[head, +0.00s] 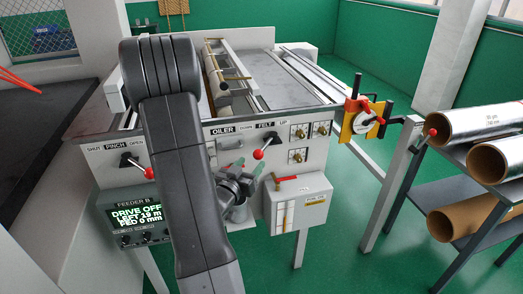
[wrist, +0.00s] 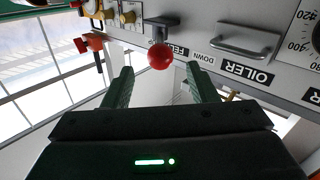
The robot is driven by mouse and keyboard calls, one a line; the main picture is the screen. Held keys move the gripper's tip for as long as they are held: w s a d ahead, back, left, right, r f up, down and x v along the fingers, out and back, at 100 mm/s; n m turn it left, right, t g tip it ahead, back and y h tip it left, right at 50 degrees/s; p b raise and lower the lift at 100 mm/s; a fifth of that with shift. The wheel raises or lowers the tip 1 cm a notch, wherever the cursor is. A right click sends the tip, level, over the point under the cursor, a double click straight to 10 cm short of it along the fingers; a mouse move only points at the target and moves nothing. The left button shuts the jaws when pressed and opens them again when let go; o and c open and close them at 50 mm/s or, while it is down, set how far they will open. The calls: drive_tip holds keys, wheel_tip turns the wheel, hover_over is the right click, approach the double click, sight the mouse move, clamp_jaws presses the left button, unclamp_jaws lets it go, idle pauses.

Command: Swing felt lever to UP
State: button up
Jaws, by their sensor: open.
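The felt lever is a black stalk with a red ball knob (head: 258,155) on the front panel, under the FELT label (head: 265,126) between DOWN and UP. The stalk slants down and left, with the knob toward the DOWN side. In the wrist view, which is upside down, the red knob (wrist: 160,56) lies between and beyond the tips of my gripper (wrist: 158,72). The gripper is open, one green finger on each side, and holds nothing. In the head view my gripper (head: 247,168) is just below the knob; contact cannot be told.
A pinch lever (head: 126,158) with a red knob is at the panel's left. An OILER handle (wrist: 245,47) is near the gripper. Brass knobs (head: 299,132) sit right, and a white box (head: 298,205) with a red lever is below. Cardboard rolls (head: 480,122) lie on a rack.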

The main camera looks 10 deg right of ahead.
sight(258, 156)
drive_tip(key=p+x, duration=0.1)
drive_tip(key=x, duration=0.7)
drive_tip(key=shift+w+d+p, duration=0.2)
drive_tip(key=shift+w+p, duration=0.05)
drive_tip(key=shift+p, duration=0.15)
clamp_jaws()
